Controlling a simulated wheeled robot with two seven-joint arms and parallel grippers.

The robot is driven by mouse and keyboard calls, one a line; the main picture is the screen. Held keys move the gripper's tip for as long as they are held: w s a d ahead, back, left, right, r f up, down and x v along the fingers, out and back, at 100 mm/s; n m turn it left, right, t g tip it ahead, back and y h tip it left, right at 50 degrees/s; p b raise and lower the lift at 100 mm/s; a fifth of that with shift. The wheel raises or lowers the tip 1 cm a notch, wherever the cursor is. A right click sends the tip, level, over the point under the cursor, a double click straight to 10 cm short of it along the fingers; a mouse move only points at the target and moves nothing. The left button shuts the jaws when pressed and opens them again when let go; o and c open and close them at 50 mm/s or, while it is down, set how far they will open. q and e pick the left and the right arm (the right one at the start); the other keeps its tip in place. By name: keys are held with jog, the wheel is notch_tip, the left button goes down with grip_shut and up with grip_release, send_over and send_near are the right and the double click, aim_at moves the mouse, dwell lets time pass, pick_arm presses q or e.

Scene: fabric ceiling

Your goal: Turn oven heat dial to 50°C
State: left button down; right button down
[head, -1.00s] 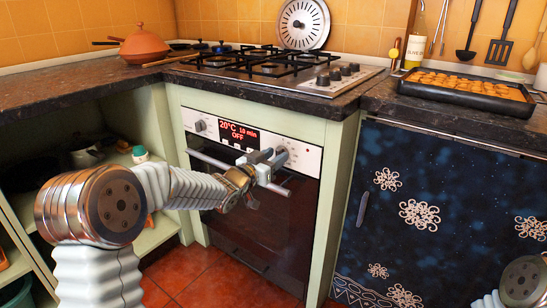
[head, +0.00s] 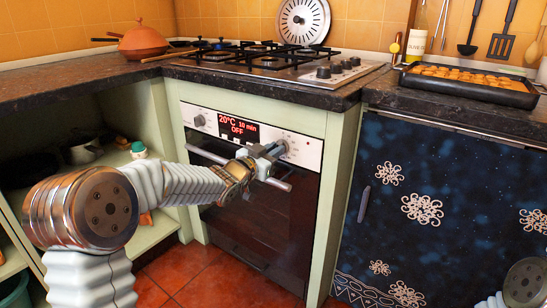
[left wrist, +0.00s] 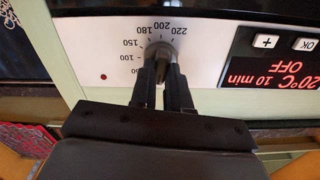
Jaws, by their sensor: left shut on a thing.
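The oven heat dial (left wrist: 160,50) is a small round knob at the right end of the oven's white control panel (head: 205,108). Numbers such as 150, 180, 200 and 220 surround it, upside down in the left wrist view. My left gripper (head: 277,150) reaches the panel from the left, and its two dark fingers (left wrist: 164,72) are shut on the dial from both sides. They hide part of the dial and some markings. The red display (head: 238,127) reads 20°C, 10 min, OFF. My right gripper is out of view.
The oven handle (head: 205,153) runs across the door just below the panel, close to my left gripper. The black countertop (head: 330,97) overhangs above. A second knob (head: 199,120) is left of the display. A blue patterned curtain (head: 440,170) hangs at right.

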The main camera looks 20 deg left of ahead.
pick_arm(q)
jog(key=m+b, duration=0.3)
jog(key=b, duration=0.1)
jog(key=m+b, duration=0.2)
jog(key=shift+f+m, duration=0.3)
jog(key=shift+f, duration=0.05)
jog(key=shift+m+b, duration=0.6)
jog(key=shift+m, duration=0.1)
jog(key=shift+d+r+m+b, duration=0.1)
jog(key=shift+r+m+b, duration=0.1)
jog(key=shift+m+b, duration=1)
jog(key=shift+m, duration=0.4)
jog(key=c, duration=1.1)
grip_release()
jog(key=shift+s, duration=0.1)
